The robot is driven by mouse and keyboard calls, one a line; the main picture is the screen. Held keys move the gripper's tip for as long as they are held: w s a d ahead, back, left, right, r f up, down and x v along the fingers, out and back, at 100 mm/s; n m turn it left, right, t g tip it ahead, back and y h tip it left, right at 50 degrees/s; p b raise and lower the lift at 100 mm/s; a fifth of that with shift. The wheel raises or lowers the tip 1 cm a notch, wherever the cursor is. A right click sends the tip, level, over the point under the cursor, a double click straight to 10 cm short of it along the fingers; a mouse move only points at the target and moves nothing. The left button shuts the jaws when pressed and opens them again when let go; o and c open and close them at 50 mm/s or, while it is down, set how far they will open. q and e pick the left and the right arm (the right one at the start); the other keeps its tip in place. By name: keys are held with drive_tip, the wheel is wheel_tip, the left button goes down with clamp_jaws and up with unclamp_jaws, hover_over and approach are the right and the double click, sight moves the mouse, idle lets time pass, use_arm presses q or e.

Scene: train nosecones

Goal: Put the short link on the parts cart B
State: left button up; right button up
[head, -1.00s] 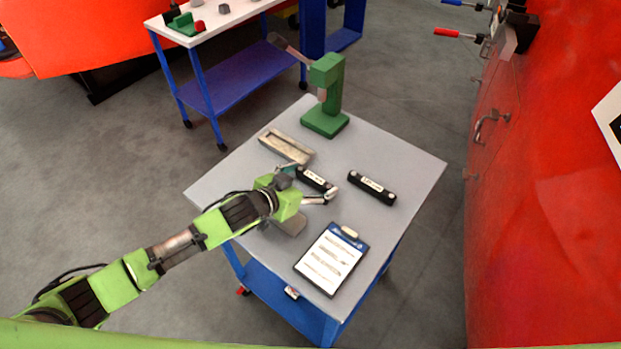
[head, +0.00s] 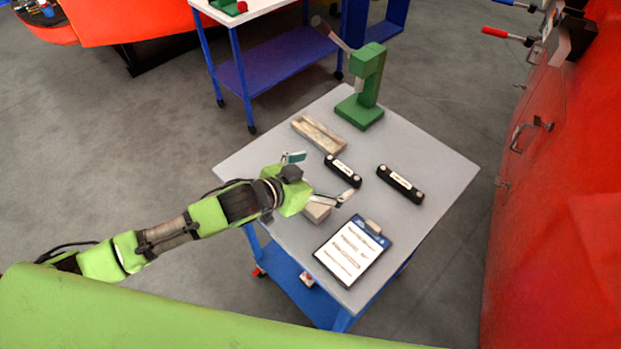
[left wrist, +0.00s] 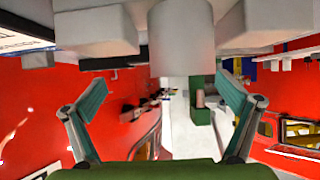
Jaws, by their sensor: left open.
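Two black links with white labels lie on the grey-topped cart (head: 440,172). The left link (head: 343,170) looks shorter than the right link (head: 400,184); the labels are too small to read. My left gripper (head: 319,177) is open and empty, its fingers spread, just to the near left of the shorter link. Its spread fingers also show in the left wrist view (left wrist: 163,95). A second cart (head: 262,10) with a white top and blue shelf stands at the back; I cannot read which cart is B. My right gripper is not in view.
A green press (head: 360,110) stands at the grey top's far corner, with a beige tray (head: 320,134) beside it. A pale block (head: 317,212) is beneath the gripper. A clipboard (head: 352,250) lies at the front. Floor is open on the left.

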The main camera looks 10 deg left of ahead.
use_arm(q)
drive_tip(key=v, duration=0.5)
drive_tip(key=shift+s+a+r+b, duration=0.2)
drive_tip(key=shift+s+b, duration=0.1)
